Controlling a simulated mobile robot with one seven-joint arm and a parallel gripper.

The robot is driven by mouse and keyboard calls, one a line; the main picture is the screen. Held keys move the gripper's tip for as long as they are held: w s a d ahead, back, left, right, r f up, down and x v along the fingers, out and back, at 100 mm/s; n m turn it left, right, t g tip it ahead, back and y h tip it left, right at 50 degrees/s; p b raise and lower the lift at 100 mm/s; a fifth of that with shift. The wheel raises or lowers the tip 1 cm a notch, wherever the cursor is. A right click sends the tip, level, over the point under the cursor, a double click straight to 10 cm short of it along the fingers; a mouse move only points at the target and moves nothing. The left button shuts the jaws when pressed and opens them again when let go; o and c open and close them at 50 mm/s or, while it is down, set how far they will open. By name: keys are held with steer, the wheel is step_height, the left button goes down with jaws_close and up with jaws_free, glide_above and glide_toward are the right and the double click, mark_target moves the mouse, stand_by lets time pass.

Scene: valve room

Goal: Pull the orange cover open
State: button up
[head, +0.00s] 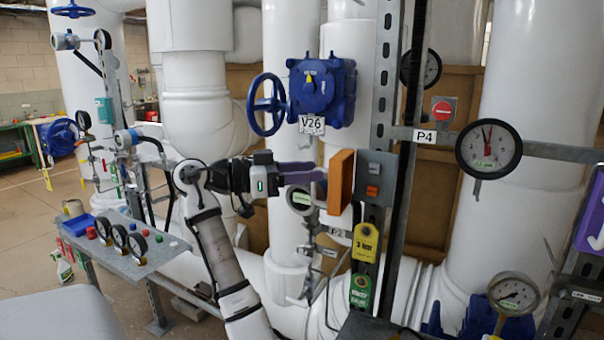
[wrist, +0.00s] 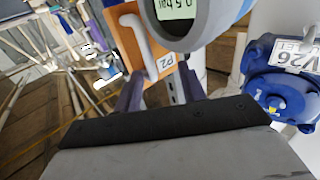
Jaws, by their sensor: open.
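The orange cover (head: 341,180) is an upright slab at the left edge of a grey box (head: 376,170). The box's front, with a small orange patch, is visible beside it. In the wrist view the cover (wrist: 128,40) shows its face with a pale bar handle (wrist: 137,32). My gripper (head: 318,172) is at the left of the cover, its purple fingers pointing toward it. In the wrist view my gripper (wrist: 160,78) is open, with its fingertips near the cover's lower part. I cannot tell whether they touch it. Nothing is seen held.
A digital gauge (wrist: 176,12) is close in front of the fingers in the wrist view. The blue valve V26 (head: 322,90) with its handwheel (head: 266,104) is above my gripper. White pipes stand behind. Yellow (head: 366,242) and green tags hang below the box. A gauge shelf (head: 130,243) is at left.

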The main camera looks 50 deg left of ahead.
steer(key=shift+w+d, duration=0.2)
steer(key=shift+w, duration=0.25)
steer(key=shift+f, duration=0.15)
steer(key=b+v, duration=0.3)
steer(key=v, duration=1.1)
steer(key=shift+s, duration=0.35)
steer(key=shift+s+a, duration=0.1)
